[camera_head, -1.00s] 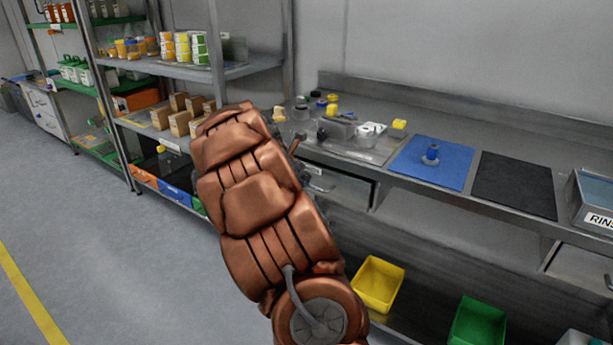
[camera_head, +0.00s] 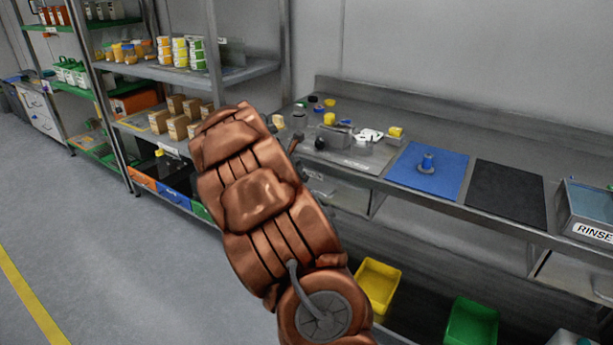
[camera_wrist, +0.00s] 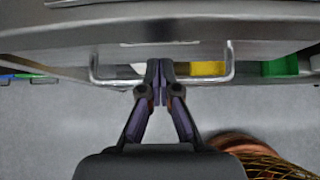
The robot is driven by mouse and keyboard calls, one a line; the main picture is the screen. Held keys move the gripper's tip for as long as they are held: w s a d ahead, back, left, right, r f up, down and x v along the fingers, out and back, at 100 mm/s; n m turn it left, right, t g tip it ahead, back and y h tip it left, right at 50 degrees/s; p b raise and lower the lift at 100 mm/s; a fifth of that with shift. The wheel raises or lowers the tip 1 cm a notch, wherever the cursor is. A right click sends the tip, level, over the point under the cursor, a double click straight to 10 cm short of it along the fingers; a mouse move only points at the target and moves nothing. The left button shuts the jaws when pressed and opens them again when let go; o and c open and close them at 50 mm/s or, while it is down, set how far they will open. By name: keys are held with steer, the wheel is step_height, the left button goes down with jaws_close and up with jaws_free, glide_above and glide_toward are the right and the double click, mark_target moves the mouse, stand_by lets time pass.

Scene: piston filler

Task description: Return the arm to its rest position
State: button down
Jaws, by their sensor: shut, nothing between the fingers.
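My copper-coloured arm fills the lower middle of the head view and hides my gripper there. In the wrist view my gripper (camera_wrist: 160,72) is shut and empty, its two dark fingertips together. The fingertips appear in front of a metal drawer handle (camera_wrist: 106,80) under the bench edge. I cannot tell whether they touch the handle.
The steel workbench (camera_head: 400,200) runs along the wall, with a blue mat (camera_head: 430,180), a black mat (camera_head: 505,195) and a rinse tray (camera_head: 590,215). A yellow bin (camera_head: 378,285) and a green bin (camera_head: 470,322) sit below. Shelving (camera_head: 240,72) stands left; left floor is clear.

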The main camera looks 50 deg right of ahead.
steer(key=p+v, duration=0.3)
steer(key=v, duration=0.3)
steer(key=shift+a, duration=0.35)
steer(key=shift+f, duration=0.15)
steer(key=s+a+m+g+y, duration=0.1)
steer(key=s+a+m+y, duration=0.35)
steer(key=s+a, duration=0.8)
steer(key=s+a+r+m+g+y, duration=0.1)
steer(key=s+a+m+g+y, duration=0.1)
steer(key=s+a+m, duration=1)
steer(key=s+a+m+g+y, duration=0.1)
steer(key=s+a+m+y, duration=0.4)
steer(key=a, duration=1.2)
step_height(320, 180, up, 14)
steer(key=n+h+p, duration=0.2)
steer(key=p, duration=1.1)
steer(key=shift+s+d+r+t, duration=0.15)
steer(key=shift+s+d+t, duration=0.15)
steer(key=shift+s+t, duration=0.15)
